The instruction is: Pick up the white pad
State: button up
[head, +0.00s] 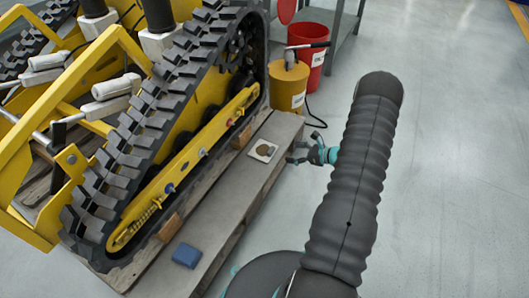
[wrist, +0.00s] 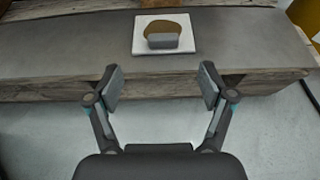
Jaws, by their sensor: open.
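The white pad (head: 270,144) is a flat square lying on the grey wooden pallet (head: 225,185) beside the tracked carrier. In the wrist view the pad (wrist: 140,42) lies near the top middle, close to the pallet's front edge. A brown round patch (wrist: 163,26) and a small grey block (wrist: 163,41) show on top of it. My gripper (head: 296,153) is just right of the pallet's edge, near the pad and apart from it. In the wrist view its two fingers (wrist: 160,80) are spread wide with nothing between them, and the pad lies beyond the gap.
A yellow and black tracked carrier (head: 165,210) stands on the pallet to the left. A blue block (head: 186,255) lies at the pallet's near end. A yellow bucket (head: 288,88) and a red bin (head: 306,62) stand behind. The floor to the right is clear.

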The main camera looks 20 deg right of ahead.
aim_at(270, 149)
jog(key=x, duration=0.7)
jog(key=shift+d+b+x, duration=0.2)
jog(key=shift+b+x, duration=0.2)
jog(key=shift+x, duration=2.25)
jog(key=shift+w, duration=0.15)
jog(key=shift+c, duration=0.2)
jog(key=c, duration=1.2)
